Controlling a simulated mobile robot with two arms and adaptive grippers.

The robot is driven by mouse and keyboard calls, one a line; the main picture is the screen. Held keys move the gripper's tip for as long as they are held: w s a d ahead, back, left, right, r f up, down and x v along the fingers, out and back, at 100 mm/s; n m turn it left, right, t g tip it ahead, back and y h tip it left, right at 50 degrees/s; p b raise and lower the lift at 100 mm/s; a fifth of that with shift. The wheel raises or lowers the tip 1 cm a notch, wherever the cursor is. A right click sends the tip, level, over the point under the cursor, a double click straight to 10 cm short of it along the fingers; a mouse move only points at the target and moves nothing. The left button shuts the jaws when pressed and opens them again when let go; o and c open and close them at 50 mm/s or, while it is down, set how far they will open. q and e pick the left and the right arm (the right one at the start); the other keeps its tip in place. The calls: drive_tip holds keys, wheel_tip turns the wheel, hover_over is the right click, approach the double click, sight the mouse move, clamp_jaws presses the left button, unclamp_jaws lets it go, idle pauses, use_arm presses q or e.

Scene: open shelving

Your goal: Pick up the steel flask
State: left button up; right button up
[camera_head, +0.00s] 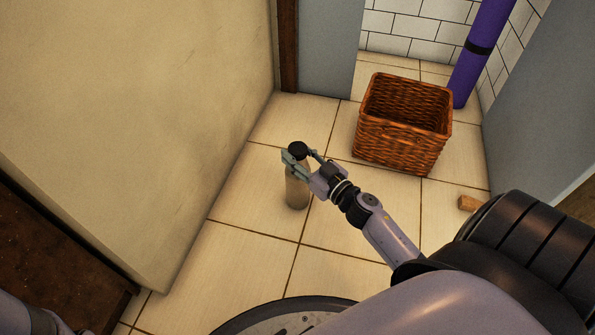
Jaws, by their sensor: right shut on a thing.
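The steel flask (296,190) is a grey-beige cylinder with a black cap, upright over the tiled floor in the middle of the head view. My right gripper (297,161) is shut on its upper part, just below the cap. The fingers and wrist hide some of the flask's upper right side. I cannot tell whether its base touches the floor. A piece of my left arm shows at the lower left corner, but its gripper is out of view.
A brown wicker basket (403,124) stands on the tiles behind and right of the flask. A purple rolled mat (483,45) leans in the back corner. A small wooden block (468,203) lies at right. A beige wall (140,110) bounds the left. Floor in front of the flask is clear.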

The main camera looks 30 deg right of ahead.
clamp_jaws()
drive_tip(key=shift+r, duration=0.2)
idle(0.3)
